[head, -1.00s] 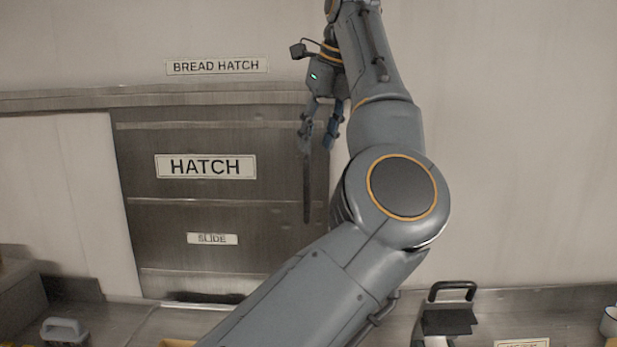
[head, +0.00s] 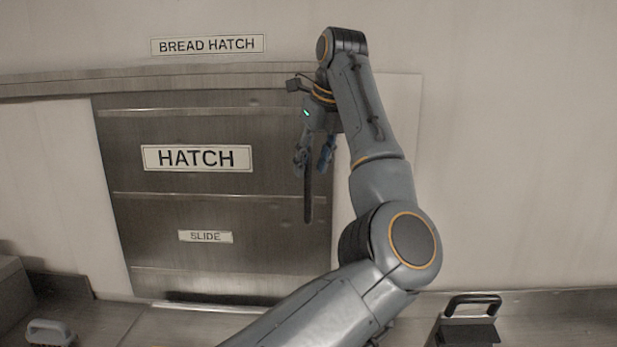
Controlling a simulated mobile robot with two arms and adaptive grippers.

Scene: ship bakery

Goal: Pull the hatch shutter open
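The hatch shutter (head: 265,215) is a grey metal panel in the wall, labelled HATCH and SLIDE. It covers its opening, with no gap seen at its sides. A dark upright bar handle (head: 308,205) is near its right edge. My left gripper (head: 315,164) points down at the top of the handle. Its fingers stand apart, one in front of or against the bar's upper end and the other to the right. I cannot tell whether they touch the bar. The bar's top is hidden by the gripper. My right gripper is out of view.
A metal rail (head: 200,77) runs above the shutter under a BREAD HATCH sign (head: 207,45). The metal counter (head: 185,325) below holds a grey-handled object (head: 50,332) at left and a black-handled object (head: 470,322) at right.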

